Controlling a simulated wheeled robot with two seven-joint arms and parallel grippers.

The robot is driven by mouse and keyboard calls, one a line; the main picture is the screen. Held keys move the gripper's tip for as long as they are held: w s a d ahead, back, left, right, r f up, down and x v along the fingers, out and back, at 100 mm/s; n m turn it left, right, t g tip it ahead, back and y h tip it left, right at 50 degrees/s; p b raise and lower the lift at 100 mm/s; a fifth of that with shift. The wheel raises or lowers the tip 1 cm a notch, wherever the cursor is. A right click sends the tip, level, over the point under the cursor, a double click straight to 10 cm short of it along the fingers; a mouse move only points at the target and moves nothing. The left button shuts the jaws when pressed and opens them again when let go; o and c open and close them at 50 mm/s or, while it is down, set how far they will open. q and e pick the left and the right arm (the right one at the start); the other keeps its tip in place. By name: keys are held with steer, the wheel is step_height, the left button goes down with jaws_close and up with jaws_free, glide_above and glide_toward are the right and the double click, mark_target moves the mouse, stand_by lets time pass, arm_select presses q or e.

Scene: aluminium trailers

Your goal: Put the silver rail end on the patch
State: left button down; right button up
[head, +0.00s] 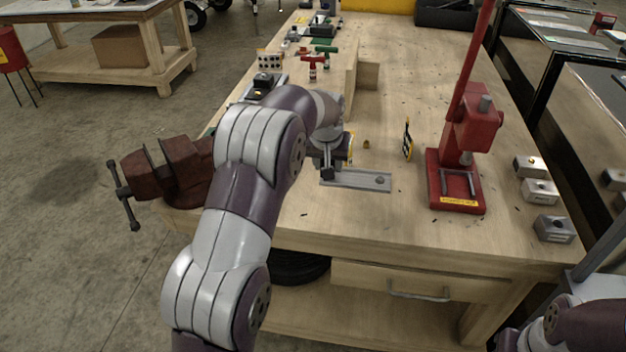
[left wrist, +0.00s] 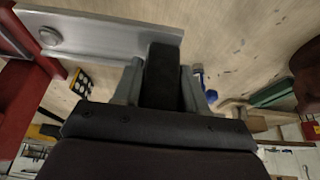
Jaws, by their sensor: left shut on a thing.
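The silver rail end (head: 357,180) is a flat metal strip with a round hole or bolt near its right end. My left gripper (head: 328,168) is shut on its left end and holds it level over the near part of the workbench; I cannot tell whether it touches the wood. In the left wrist view the rail end (left wrist: 110,32) runs leftward from my left gripper (left wrist: 160,75), with the round feature at its far end. I cannot make out a patch; my arm covers part of the bench. My right gripper is out of view.
A red arbor press (head: 458,180) stands right of the rail end on the workbench (head: 340,225). A rusty vise (head: 180,170) is at the left edge. Grey blocks (head: 540,190) sit at the right. Bare wood lies in front.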

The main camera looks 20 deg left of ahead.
arm_select(q)
steer(key=s+a+f, duration=0.1)
steer(key=a+f, duration=0.2)
steer(key=s+a+f+p, duration=0.1)
steer(key=a+f, duration=0.2)
steer(key=s+a+f+p, duration=0.1)
steer(key=a+f, duration=0.2)
steer(key=shift+s+a+f, duration=0.2)
steer(key=shift+s+a, duration=0.1)
steer(key=shift+s, duration=0.05)
steer(key=shift+f, duration=0.25)
steer(key=shift+f, duration=0.1)
steer(key=c, duration=0.6)
jaws_free()
